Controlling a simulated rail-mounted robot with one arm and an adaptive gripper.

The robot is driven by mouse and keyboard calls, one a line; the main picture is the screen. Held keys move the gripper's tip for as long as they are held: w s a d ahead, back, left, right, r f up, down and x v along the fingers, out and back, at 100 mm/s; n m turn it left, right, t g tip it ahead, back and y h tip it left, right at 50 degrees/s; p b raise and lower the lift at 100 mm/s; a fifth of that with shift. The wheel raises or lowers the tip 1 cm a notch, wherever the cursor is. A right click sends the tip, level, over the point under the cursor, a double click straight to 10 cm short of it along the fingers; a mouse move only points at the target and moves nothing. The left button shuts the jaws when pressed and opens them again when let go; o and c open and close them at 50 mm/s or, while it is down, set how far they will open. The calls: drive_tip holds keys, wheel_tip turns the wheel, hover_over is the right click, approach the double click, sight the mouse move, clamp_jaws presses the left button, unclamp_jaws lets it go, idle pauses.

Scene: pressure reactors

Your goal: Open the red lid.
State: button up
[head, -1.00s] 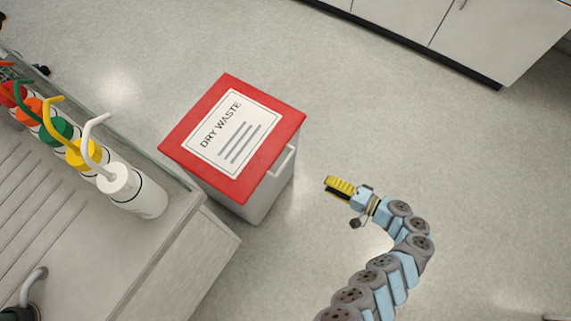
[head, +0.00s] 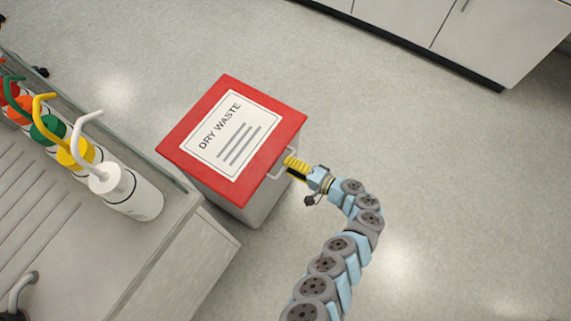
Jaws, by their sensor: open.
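The red lid (head: 272,168) lies closed on a pale grey bin and carries a white "DRY WASTE" label (head: 234,134). A thin light handle (head: 284,161) sticks out from the lid's right side. My gripper (head: 290,166), with yellow and black fingers, is open at this handle, reaching in from the right. The fingertips overlap the handle in the head view. I cannot tell whether they touch it or whether the handle lies between them.
A grey bench (head: 190,262) with a raised glass edge stands to the left, close to the bin. Several wash bottles line it, the nearest one white (head: 134,196). Cabinets (head: 405,22) stand at the top right. The floor (head: 460,190) right of the bin is clear.

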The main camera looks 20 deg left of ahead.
drive_tip(key=shift+x, duration=0.85)
drive_tip(key=shift+s, duration=0.1)
clamp_jaws()
